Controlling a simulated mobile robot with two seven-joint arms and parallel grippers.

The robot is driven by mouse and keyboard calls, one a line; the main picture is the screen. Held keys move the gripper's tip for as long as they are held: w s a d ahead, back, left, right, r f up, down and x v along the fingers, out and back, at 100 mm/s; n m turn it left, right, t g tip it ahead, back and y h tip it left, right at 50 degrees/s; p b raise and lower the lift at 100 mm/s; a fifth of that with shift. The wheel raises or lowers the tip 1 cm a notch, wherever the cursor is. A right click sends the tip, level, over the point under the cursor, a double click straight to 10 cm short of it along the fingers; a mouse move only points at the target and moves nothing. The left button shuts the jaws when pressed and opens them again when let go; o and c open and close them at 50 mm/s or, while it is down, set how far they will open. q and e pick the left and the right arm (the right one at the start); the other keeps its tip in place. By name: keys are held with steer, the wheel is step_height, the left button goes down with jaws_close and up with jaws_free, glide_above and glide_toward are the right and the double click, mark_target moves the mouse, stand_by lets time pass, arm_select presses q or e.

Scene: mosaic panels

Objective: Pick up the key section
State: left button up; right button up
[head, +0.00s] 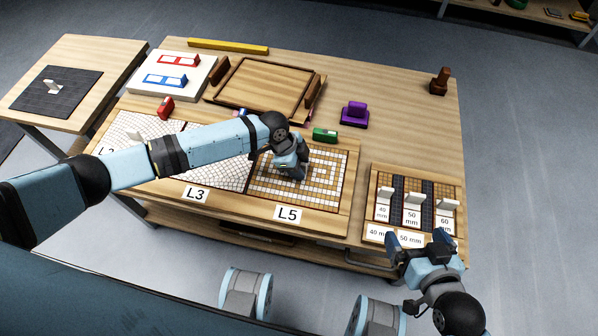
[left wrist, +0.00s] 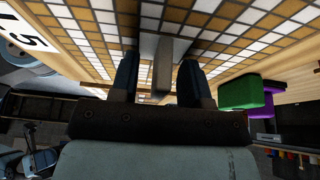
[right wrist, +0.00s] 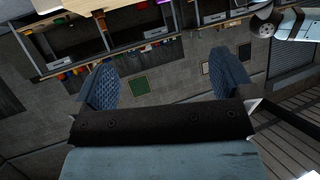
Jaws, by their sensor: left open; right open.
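The L5 mosaic panel (head: 325,195) has tan and white tiles in a square spiral pattern. My left gripper (head: 293,172) reaches down over its middle left. In the left wrist view, a grey upright handle (left wrist: 163,62) stands on a pale base among the tiles, between the two open fingers of my left gripper (left wrist: 159,82). The fingers appear apart from it. In the head view this handle is hidden by the gripper. Nothing labels a key section. My right gripper (head: 422,243) is open and empty near the front right table corner; its fingers also show in the right wrist view (right wrist: 158,85).
The L3 panel (head: 225,172) with white tiles lies left of L5. A green block (head: 325,135) and a purple block (head: 354,115) stand behind L5. A rack (head: 369,206) of handled gauge pieces marked 40, 50 and 60 mm sits at right. A wooden tray (head: 262,85) lies at the back.

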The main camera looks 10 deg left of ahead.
arm_select(q)
jaws_close()
steer(key=shift+r, duration=0.1)
step_height(320, 180, up, 20)
steer(key=p, duration=0.4)
steer(key=shift+p, duration=0.35)
